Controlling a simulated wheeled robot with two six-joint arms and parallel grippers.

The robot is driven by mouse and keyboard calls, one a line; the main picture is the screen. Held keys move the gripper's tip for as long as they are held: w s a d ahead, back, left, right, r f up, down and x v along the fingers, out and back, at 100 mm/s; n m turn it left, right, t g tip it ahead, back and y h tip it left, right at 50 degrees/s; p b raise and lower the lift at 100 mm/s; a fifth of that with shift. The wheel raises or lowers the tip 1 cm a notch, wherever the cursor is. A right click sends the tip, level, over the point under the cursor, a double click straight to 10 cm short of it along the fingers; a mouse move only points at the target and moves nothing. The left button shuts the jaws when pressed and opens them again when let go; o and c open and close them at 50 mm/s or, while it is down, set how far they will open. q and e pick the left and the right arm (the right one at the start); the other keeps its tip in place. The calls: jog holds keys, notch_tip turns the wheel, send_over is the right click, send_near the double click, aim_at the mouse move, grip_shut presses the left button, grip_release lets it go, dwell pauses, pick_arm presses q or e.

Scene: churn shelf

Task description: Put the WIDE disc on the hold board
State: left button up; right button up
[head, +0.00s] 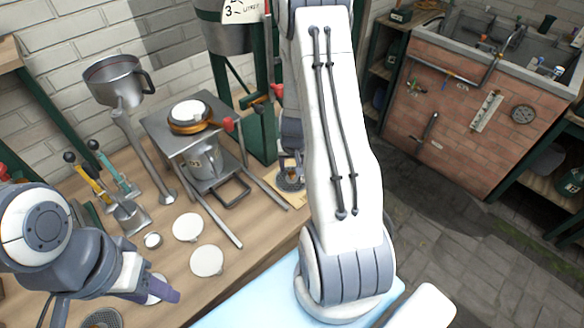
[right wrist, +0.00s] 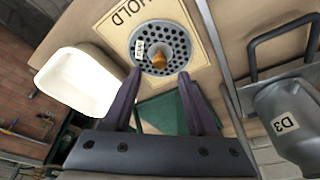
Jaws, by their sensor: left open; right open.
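The hold board (right wrist: 112,22), a tan board marked HOLD, lies on the bench. A grey perforated disc (right wrist: 178,40) with a wooden knob (right wrist: 159,61) and a small label I cannot read lies flat on it. The same disc (head: 291,182) shows in the head view, partly hidden by my right arm. My right gripper (right wrist: 160,75) is open and empty, its fingertips either side of the knob or just short of it. Another perforated disc (head: 103,319) lies at the bottom left edge.
A metal stand (head: 160,125) holds an orange-rimmed pan, with a D3 jug (right wrist: 290,118) beneath. Two pale discs (head: 187,227) (head: 207,261) lie on the bench. A white tub (right wrist: 78,80) is left of the board.

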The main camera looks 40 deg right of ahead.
jog(key=p+v, duration=0.4)
jog(key=v, duration=0.3)
jog(key=a+r+n+y, duration=0.25)
jog(key=a+r, duration=0.25)
jog(key=a, duration=0.6)
jog(key=a+r+n+y, duration=0.1)
jog(key=a+r+n, duration=0.35)
jog(key=a, duration=0.55)
pick_arm(q)
notch_tip(320, 180, up, 4)
jog(key=shift+r+b, duration=0.2)
jog(key=shift+b, duration=0.1)
pick_arm(e)
jog(key=s+a+r+n+g, duration=0.1)
jog(key=s+a+r+n, duration=0.2)
jog(key=s, duration=0.6)
jog(key=s+a+r+n+g, duration=0.1)
jog(key=s+a+r+n, duration=0.3)
jog(key=s, duration=0.5)
jog(key=a+r, duration=0.2)
jog(key=a, duration=0.1)
jog(key=shift+s+a+g+h, duration=0.3)
jog(key=shift+s+a+h, duration=0.05)
jog(key=shift+s, duration=0.05)
jog(key=shift+r, duration=0.1)
